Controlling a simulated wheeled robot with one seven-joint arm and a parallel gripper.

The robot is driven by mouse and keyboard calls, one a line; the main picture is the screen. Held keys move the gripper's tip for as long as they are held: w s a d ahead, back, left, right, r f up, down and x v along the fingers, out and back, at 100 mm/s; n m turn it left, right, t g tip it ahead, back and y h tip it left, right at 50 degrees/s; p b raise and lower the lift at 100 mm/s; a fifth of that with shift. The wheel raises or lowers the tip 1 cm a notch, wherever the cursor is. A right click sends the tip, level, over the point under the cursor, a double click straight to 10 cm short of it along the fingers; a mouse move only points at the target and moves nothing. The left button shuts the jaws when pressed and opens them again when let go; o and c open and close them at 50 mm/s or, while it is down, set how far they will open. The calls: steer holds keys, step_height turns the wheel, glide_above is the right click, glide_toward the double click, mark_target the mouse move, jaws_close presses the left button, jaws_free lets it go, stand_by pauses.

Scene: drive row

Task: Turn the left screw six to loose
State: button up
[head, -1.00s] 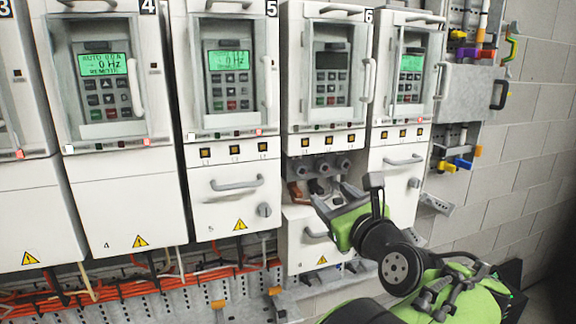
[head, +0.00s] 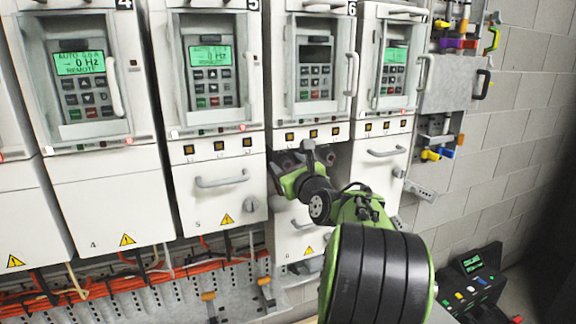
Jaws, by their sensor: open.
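Drive six (head: 316,80) stands in the row with a dark display, and its terminal bay below the three small indicator squares is open. Dark round screws sit in a row in that bay, and the left screw (head: 280,160) shows at the left end, close to my gripper. My gripper (head: 283,172) is open at the bay's left side, its fingers near the left screw. I cannot tell whether they touch or surround it. My green and black arm hides most of the bay's lower middle and part of the lower cover.
Drive five (head: 208,80) on the left has a lit display and a closed lower cover with a handle (head: 226,182). Another lit drive (head: 393,65) stands on the right. Orange cables (head: 110,287) run along a perforated rail below. Tools hang at the right wall.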

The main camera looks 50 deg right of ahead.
steer(key=c, duration=0.9)
steer(key=shift+f+n, duration=0.1)
steer(key=shift+n, duration=0.2)
steer(key=n+b, duration=0.2)
steer(key=n, duration=0.2)
steer(key=shift+n, duration=0.3)
steer(key=n+b, duration=0.2)
steer(key=n, duration=0.3)
steer(key=shift+n, duration=0.3)
steer(key=n+b, duration=0.3)
steer(key=n, duration=0.2)
steer(key=n+b, duration=0.2)
steer(key=n, duration=0.3)
steer(key=shift+n, duration=0.4)
steer(key=shift+b, duration=0.3)
